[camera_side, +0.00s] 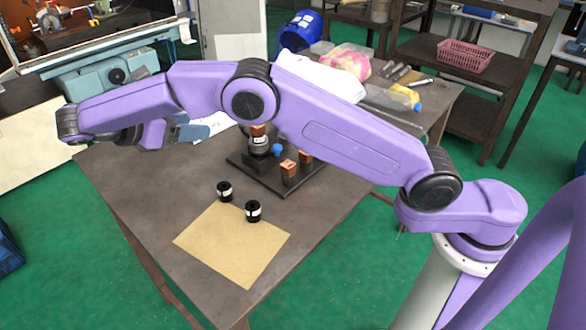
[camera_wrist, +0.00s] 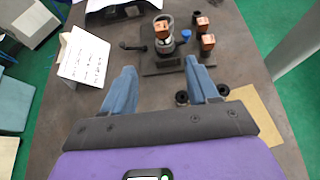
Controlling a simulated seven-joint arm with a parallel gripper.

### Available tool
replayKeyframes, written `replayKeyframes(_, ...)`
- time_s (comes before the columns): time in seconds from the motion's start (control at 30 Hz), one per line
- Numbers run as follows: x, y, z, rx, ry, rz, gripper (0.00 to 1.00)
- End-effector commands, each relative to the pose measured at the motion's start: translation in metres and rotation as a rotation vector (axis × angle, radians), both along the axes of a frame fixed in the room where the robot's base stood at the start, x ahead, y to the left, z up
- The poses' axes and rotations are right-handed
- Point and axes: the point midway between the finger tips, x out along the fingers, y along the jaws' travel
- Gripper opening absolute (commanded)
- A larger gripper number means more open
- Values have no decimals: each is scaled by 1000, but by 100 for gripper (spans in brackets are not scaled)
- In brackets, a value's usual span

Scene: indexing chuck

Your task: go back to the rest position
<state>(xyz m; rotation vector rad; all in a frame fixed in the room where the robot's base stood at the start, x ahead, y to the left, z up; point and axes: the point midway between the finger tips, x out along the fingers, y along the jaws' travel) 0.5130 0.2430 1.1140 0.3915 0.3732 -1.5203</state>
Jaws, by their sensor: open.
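My gripper (camera_wrist: 162,88) is open and empty, its two blue-grey fingers apart above the table. In the side view my gripper (camera_side: 190,130) hangs over the table's far left part, left of the chuck fixture. The chuck (camera_side: 258,143) stands on a dark base plate (camera_side: 262,180) with a copper-coloured block in its top; my arm partly hides it. In the wrist view the chuck (camera_wrist: 164,40) is beyond the fingertips, with the copper-coloured block (camera_wrist: 162,28) showing in it.
Copper-coloured blocks (camera_side: 289,167) stand on the plate by a blue knob (camera_side: 277,150). Two black cylinders (camera_side: 253,211) stand by a tan sheet (camera_side: 232,243). A white printed sheet (camera_wrist: 86,55) stands left in the wrist view. Clutter fills the table's back; the front left is bare.

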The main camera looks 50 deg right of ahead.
Motion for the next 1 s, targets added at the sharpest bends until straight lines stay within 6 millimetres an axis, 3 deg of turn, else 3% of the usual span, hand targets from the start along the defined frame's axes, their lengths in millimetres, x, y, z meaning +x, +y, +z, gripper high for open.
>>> replayKeyframes(0.27,-17,-12,10,191,-70,57,59)
replayKeyframes(0.47,-48,-27,12,353,-117,64,59)
replayKeyframes(0.77,-118,-63,7,595,-171,8,59)
replayKeyframes(1.0,-189,-100,-3,780,-200,-90,59)
